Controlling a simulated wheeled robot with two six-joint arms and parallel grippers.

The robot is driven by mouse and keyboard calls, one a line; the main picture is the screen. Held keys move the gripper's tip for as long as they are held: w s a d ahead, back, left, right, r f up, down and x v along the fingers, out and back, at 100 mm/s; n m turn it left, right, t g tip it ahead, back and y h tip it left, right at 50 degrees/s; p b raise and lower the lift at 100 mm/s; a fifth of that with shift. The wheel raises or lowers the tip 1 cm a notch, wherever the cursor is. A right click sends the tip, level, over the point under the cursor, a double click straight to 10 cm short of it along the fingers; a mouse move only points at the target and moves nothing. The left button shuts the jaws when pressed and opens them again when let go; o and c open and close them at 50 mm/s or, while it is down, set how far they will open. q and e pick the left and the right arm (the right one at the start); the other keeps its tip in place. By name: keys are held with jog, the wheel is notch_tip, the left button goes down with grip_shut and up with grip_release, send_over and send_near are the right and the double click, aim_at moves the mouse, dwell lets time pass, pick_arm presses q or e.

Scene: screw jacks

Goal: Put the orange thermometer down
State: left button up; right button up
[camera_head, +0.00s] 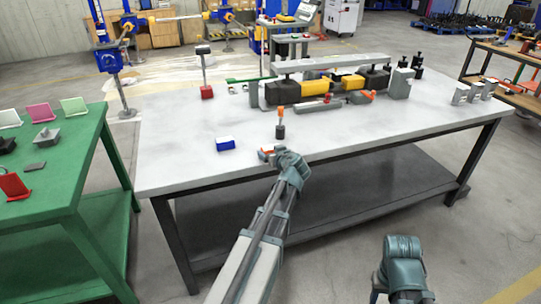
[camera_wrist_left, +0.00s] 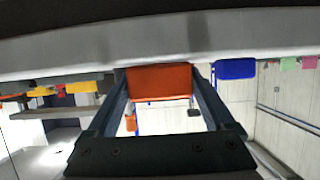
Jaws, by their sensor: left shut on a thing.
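The orange thermometer (camera_head: 265,154) is a small block at the front edge of the grey-white table (camera_head: 190,120). My left gripper (camera_head: 273,154) is shut on it and partly hides it in the head view. In the left wrist view, which looks upside down, the thermometer (camera_wrist_left: 160,82) sits between the two fingers. Its edge lies close against the grey table surface (camera_wrist_left: 100,45); I cannot tell whether it touches. My right gripper is not seen; only a teal part of my right arm shows at the lower right of the head view.
A blue box (camera_head: 225,143) lies to the left of the gripper. A dark cylinder (camera_head: 280,132) with an orange top stands just behind. The table's left front and right front are clear. A green table (camera_head: 60,185) stands left.

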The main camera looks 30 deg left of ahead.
pick_arm(q)
jog(key=shift+f, duration=0.1)
jog(key=o, duration=1.3)
jog(key=shift+c, duration=0.2)
jog(key=shift+s+d+r, duration=0.15)
jog(key=shift+d+r, duration=0.05)
jog(key=shift+r, duration=0.1)
jog(key=p+v, duration=0.4)
jog(key=v, duration=0.7)
jog(key=shift+s+d+p, duration=0.15)
jog(key=shift+s+p, duration=0.05)
jog(key=shift+p, duration=0.1)
jog(key=shift+r, duration=0.1)
